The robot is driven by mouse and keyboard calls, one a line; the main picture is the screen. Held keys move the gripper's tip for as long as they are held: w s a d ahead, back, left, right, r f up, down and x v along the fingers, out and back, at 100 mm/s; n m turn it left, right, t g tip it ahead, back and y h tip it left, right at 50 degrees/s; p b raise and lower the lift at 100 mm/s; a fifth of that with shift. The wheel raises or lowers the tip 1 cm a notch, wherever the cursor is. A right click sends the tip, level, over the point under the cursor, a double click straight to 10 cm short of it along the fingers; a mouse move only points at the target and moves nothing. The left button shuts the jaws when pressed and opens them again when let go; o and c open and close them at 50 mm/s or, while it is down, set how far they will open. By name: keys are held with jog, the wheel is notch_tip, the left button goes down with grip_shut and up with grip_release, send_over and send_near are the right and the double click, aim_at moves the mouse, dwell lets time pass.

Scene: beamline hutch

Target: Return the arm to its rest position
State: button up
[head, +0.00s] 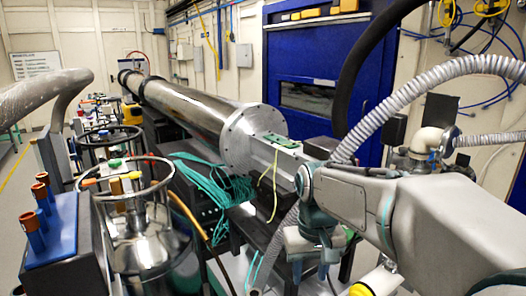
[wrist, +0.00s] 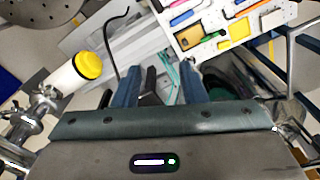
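My arm reaches in from the right of the head view, grey and white with teal joint bands. My gripper (head: 311,272) hangs at its end, pointing down at the lower middle, in front of the dark stand under the beam pipe. In the wrist view the two blue fingers of my gripper (wrist: 160,86) stand apart. Nothing is clearly held between them; a dark strip shows in the gap, and its depth is hard to tell.
A long steel beam pipe (head: 190,106) ends in a round flange (head: 240,140). Steel vessels (head: 150,245) with ring handles stand at left. Teal cables (head: 205,180) hang near my gripper. A yellow-capped cylinder (wrist: 88,65) and a white tool board (wrist: 225,28) show in the wrist view.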

jog(key=s+d+f+m+t, duration=0.1)
jog(key=s+d+f, duration=0.1)
jog(key=s, duration=0.4)
jog(key=s+d+f+t, duration=0.2)
jog(key=s+d, duration=0.1)
jog(key=s, duration=0.3)
jog(key=shift+d+f+m+b, duration=0.25)
jog(key=shift+m+b, duration=0.15)
jog(key=shift+b, duration=0.05)
jog(key=shift+a, duration=0.15)
